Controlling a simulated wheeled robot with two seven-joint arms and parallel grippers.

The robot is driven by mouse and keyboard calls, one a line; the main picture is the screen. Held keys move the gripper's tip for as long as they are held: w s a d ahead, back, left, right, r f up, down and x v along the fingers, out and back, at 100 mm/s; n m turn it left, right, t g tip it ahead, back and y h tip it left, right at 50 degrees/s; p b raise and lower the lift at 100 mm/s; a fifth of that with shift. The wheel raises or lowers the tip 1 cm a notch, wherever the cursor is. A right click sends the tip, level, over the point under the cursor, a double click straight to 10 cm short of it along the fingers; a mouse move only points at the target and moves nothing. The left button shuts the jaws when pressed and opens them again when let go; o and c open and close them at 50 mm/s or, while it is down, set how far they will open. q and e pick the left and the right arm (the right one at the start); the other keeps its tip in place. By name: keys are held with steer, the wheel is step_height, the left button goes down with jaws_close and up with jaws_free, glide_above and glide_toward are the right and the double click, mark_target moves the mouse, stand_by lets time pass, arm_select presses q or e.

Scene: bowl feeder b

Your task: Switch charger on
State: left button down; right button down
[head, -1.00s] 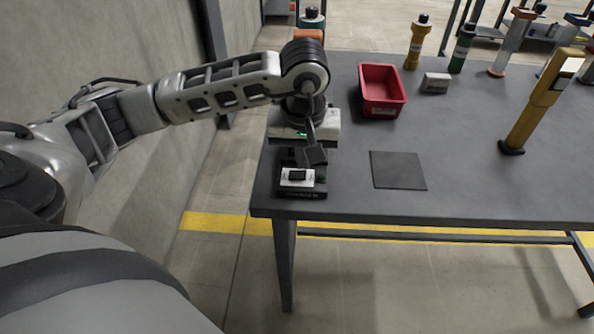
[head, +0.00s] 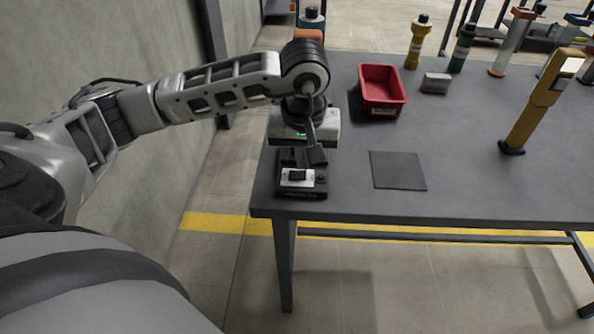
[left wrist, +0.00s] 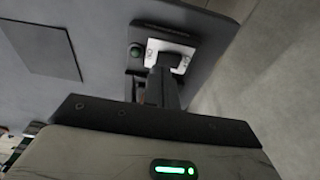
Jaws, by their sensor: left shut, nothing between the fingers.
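The charger (head: 287,192) is a small dark box near the front left corner of the table. Its top has a white plate (head: 284,183) with a black rocker switch (head: 297,175). My left gripper (head: 292,160) is shut and empty, pointing down just behind the switch. In the left wrist view the closed fingertips (left wrist: 161,84) are close to the switch (left wrist: 169,60) and overlap its edge; I cannot tell whether they touch. A round dark green button or lamp (left wrist: 136,51) sits beside the plate; I cannot tell whether it is lit. My right gripper is not in view.
A flat dark square pad (head: 398,170) lies right of the charger. A red bin (head: 382,91) and a small grey box (head: 436,83) stand farther back. A yellow post-like device (head: 530,110) stands at the right. The middle of the table (head: 460,140) is clear.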

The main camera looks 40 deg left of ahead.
mark_target(303, 175)
arm_select(q)
steer(key=shift+f+b, duration=0.9)
stand_by(0.7)
step_height(303, 175, up, 7)
steer(key=p, duration=0.4)
stand_by(0.4)
stand_by(0.4)
